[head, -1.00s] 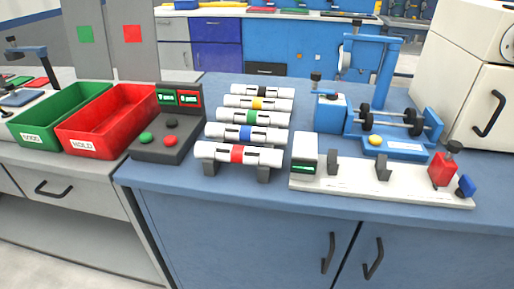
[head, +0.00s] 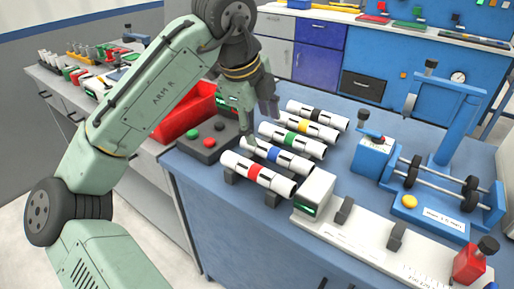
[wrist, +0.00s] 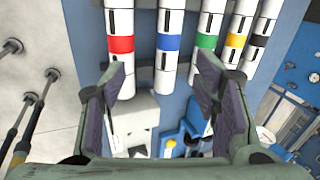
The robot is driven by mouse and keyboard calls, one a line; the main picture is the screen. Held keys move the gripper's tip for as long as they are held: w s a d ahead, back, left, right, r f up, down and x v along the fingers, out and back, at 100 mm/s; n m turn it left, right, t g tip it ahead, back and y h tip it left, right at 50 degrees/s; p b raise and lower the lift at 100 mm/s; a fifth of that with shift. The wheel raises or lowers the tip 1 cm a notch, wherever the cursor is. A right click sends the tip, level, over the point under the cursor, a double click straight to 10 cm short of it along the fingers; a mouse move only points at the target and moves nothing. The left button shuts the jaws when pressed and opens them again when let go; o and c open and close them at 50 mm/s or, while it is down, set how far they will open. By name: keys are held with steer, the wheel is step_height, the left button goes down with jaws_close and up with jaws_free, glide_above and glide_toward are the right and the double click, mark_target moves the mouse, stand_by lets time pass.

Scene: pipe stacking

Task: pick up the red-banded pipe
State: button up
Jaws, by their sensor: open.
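The red-banded pipe (head: 258,173) is white with a red band and lies nearest the counter's front edge, on dark supports. In the wrist view the red-banded pipe (wrist: 121,44) is the leftmost of the row. My gripper (head: 259,122) is open and empty, above the pipe row near the blue- and green-banded pipes. In the wrist view my gripper (wrist: 165,92) has its fingers spread, with the blue-banded pipe (wrist: 168,43) showing between them. The left finger overlaps the lower end of the red-banded pipe in the picture; I cannot tell the height between them.
Behind lie the green-banded (head: 291,138), yellow-banded (head: 304,126) and black-banded pipes (head: 318,115). A button panel (head: 196,146) and red bin (head: 186,118) stand left. A white fixture (head: 375,245) and a blue roller machine (head: 425,185) stand right.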

mark_target(256, 168)
steer(key=shift+m+g+y, duration=0.4)
steer(key=shift+g+y, duration=0.2)
steer(key=shift+g, duration=0.3)
steer(key=f, duration=0.2)
steer(key=s+f, duration=0.1)
steer(key=a+f, duration=0.1)
steer(key=f, duration=0.1)
steer(key=shift+s+a+f, duration=0.1)
steer(key=shift+s+f, duration=0.15)
steer(key=shift+f, duration=0.1)
steer(key=shift+w+d+f+p, duration=0.15)
steer(key=shift+f+p, duration=0.2)
steer(key=shift+f, duration=1.25)
steer(key=shift+d+f+p, duration=0.15)
steer(key=shift+f+p, duration=0.15)
steer(key=shift+f, duration=1.25)
steer(key=c, duration=1.3)
steer(key=shift+r, duration=0.1)
